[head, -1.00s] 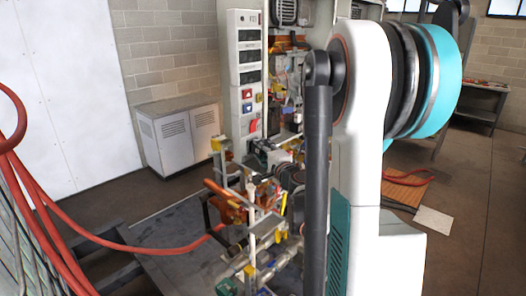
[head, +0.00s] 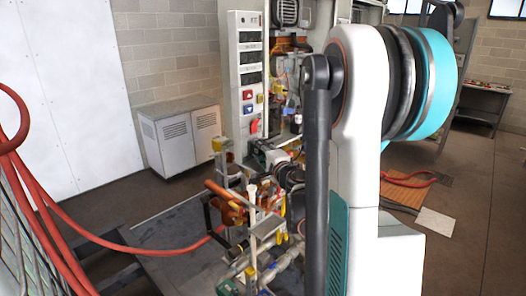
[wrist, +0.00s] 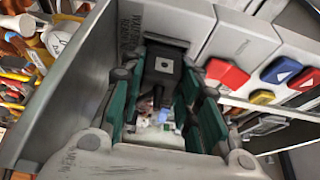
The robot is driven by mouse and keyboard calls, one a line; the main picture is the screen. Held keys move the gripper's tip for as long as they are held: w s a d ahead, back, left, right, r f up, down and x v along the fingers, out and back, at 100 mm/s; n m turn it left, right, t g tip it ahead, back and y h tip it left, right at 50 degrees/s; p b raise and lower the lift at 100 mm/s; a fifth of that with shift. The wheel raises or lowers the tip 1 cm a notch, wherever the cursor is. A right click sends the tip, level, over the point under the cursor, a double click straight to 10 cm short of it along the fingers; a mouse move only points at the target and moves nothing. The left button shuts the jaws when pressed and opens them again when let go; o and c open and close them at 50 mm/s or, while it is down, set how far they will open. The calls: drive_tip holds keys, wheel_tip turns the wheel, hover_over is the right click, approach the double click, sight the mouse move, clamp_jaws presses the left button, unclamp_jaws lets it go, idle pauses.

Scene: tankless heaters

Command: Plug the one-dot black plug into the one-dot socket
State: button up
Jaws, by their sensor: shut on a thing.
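In the wrist view, my gripper (wrist: 164,78) has its green-sided fingers closed on a black plug (wrist: 163,66). One small pale square mark shows on the plug's face. The plug lies close to a grey panel surface with dark printed lettering. I cannot tell whether the plug touches this surface or sits in an opening. No socket can be clearly made out in the wrist view, and the one-dot socket cannot be identified. In the head view, my arm hides the gripper and plug.
The tall light-grey control panel (head: 247,30) has dark windows and red and blue buttons. In the wrist view, a red button (wrist: 227,73) and a blue button (wrist: 281,69) are right of my gripper. Pipes and valves (head: 240,205) crowd the space below. A red hose (head: 100,238) crosses the left.

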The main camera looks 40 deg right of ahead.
drive_tip(key=shift+w+r, duration=0.2)
drive_tip(key=shift+w, duration=0.15)
drive_tip(key=o, duration=1.1)
drive_tip(key=shift+c, duration=0.2)
drive_tip(key=shift+o, duration=0.9)
drive_tip(key=shift+w+f, duration=0.15)
drive_tip(key=shift+w, duration=0.05)
drive_tip(key=shift+s+a+f, duration=0.1)
drive_tip(key=shift+s+a, duration=0.05)
